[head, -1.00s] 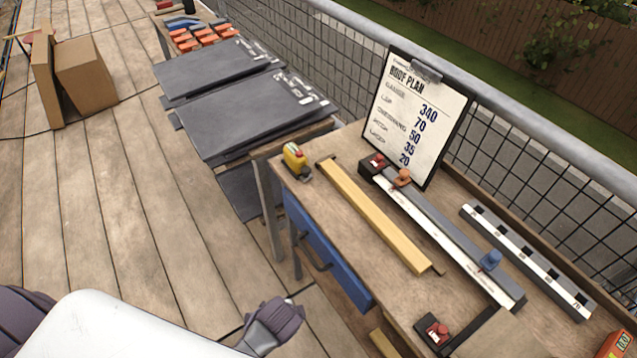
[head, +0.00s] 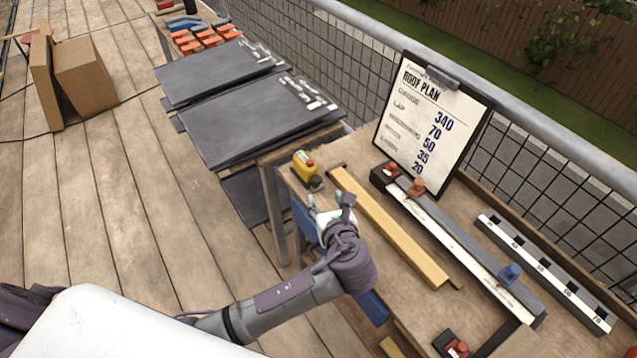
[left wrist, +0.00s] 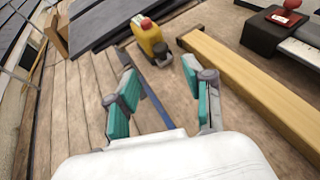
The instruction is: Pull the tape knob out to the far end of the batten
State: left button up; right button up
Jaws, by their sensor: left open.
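My left gripper (head: 329,203) is over the bench's left edge, just short of the tape. Its teal-padded fingers are spread in the left wrist view (left wrist: 165,84), with nothing between them. My right gripper is not in view.
A gauge rail (head: 450,236) with red, orange and blue knobs lies beyond the batten. A marked strip (head: 545,270) lies farther right. A clipboard (head: 432,120) stands behind. Dark tiles (head: 255,115) are stacked to the left.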

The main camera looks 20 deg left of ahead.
aim_at(317, 181)
pick_arm(q)
jog(key=x, duration=0.9)
jog(key=shift+f, duration=0.1)
grip_shut()
